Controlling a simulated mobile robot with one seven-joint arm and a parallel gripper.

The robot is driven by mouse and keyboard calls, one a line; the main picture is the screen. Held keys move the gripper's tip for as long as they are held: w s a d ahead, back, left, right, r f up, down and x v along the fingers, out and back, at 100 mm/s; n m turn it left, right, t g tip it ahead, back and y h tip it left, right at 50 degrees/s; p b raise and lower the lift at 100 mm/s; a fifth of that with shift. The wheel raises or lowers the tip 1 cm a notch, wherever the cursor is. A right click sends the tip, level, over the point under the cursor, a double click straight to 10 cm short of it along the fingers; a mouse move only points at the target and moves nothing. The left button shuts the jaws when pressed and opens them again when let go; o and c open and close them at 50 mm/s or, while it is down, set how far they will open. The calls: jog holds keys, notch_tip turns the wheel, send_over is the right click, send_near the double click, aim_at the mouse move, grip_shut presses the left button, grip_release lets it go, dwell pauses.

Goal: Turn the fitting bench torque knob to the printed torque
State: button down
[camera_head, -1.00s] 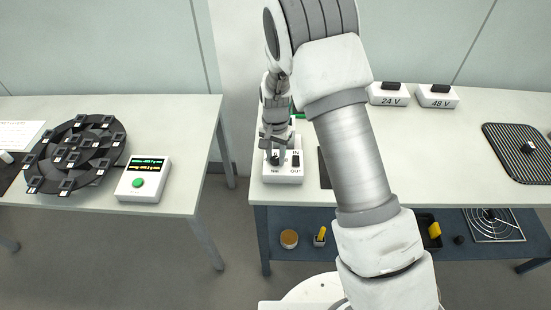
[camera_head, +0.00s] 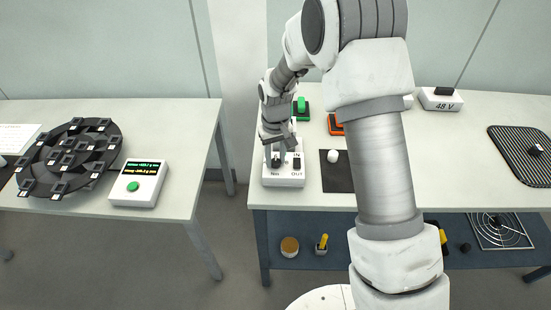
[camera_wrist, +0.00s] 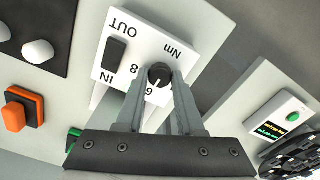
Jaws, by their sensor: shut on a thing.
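The torque knob (camera_wrist: 159,75) is a round black dial with a white pointer line on a white box, the fitting bench unit (camera_wrist: 180,40). In the wrist view the printed marks "8", "6" and "Nm" show near it, with the pointer toward the "6" side; other marks are hidden by the fingers. My gripper (camera_wrist: 158,82) is shut on the knob, one finger on each side. In the head view my gripper (camera_head: 276,160) comes down over the left part of the unit (camera_head: 285,181). A black IN/OUT switch (camera_wrist: 114,52) sits beside the knob.
A black mat with a white knob-like piece (camera_head: 333,156) lies right of the unit. Green (camera_head: 301,104) and orange (camera_head: 335,125) blocks stand behind. A white display box (camera_head: 139,183) and a black round rack (camera_head: 70,158) are on the left table, across a gap.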

aim_at(275, 161)
jog(key=shift+n, duration=0.3)
dwell(0.4)
jog(key=c, duration=0.5)
grip_release()
jog(key=shift+r, duration=0.1)
notch_tip(275, 161, up, 17)
jog(key=shift+r, duration=0.1)
jog(key=shift+r, duration=0.1)
jog(key=s+d+r+m+t, duration=0.2)
jog(key=s+d+r, duration=0.4)
jog(key=s, duration=0.3)
jog(key=s+d+r+m+t, duration=0.1)
jog(key=s+d+r+t, duration=0.1)
jog(key=s+d+r, duration=0.55)
jog(key=shift+m+t, duration=0.8)
jog(key=shift+m, duration=0.1)
jog(key=s+f, duration=0.1)
jog(key=s, duration=0.2)
jog(key=s+f, duration=0.1)
jog(key=s, duration=0.2)
jog(key=s+f, duration=0.1)
jog(key=s, duration=0.2)
jog(key=shift+d+f, duration=0.2)
jog(key=shift+d, duration=0.1)
